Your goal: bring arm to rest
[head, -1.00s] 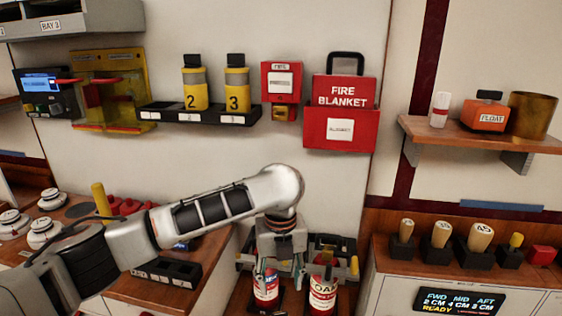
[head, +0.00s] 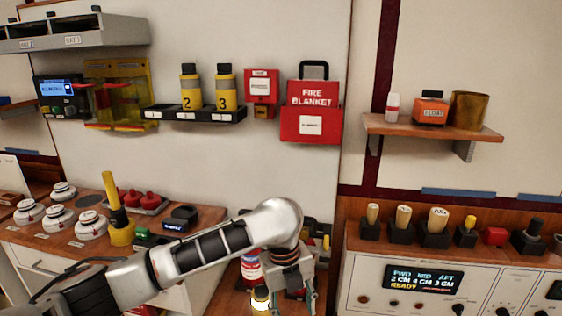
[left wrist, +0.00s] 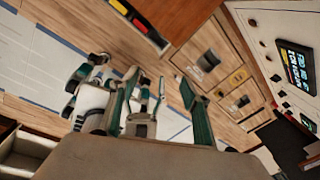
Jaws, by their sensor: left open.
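My left arm reaches in from the lower left in the head view, and my left gripper (head: 287,298) points down at the bottom centre. Its jaws are open. It is in front of a rack of red-and-white canisters; one canister (head: 251,268) shows just left of the gripper, and another is mostly hidden behind it. I cannot tell whether the gripper touches them. In the left wrist view the open gripper (left wrist: 157,85) has teal finger pads, with wood-coloured surface beyond and nothing clearly held. My right gripper is not in view.
A wall rack (head: 194,114) holds yellow bottles 2 and 3, beside a red fire blanket box (head: 311,124). At right are a shelf (head: 430,130) and a console with a lit display (head: 423,280). A counter with white discs (head: 91,225) and a yellow-handled item (head: 116,215) lies left.

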